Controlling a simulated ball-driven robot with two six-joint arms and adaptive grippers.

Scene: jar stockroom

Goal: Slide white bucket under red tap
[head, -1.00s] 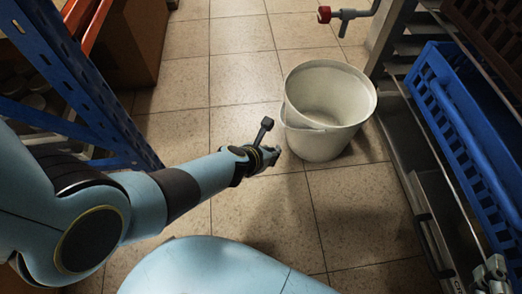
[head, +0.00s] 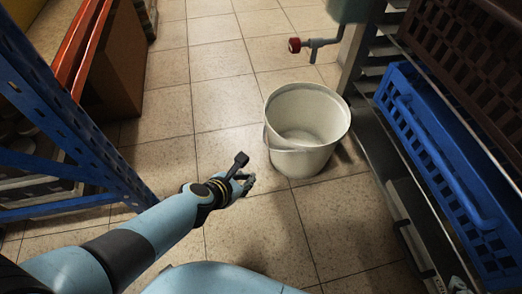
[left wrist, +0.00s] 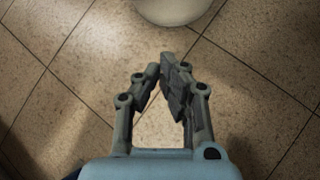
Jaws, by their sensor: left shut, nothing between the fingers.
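The white bucket (head: 302,155) stands upright on the tiled floor in the head view, open at the top, with its thin handle hanging down its near left side. The red tap (head: 295,45) shows beyond and above it, on a grey pipe. My left gripper (head: 247,182) is low, at the near left of the bucket, with a small gap seen between them. In the left wrist view its fingers (left wrist: 160,76) are drawn together and empty, and the bucket's bottom (left wrist: 172,8) shows past the fingertips. Only a scrap of my right gripper (head: 459,286) may show at the bottom edge.
A metal rack with a blue crate (head: 440,165) and a brown crate (head: 470,60) stands close on the right. A blue rack upright (head: 75,125) and a brown box (head: 135,62) stand on the left. The floor between is clear.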

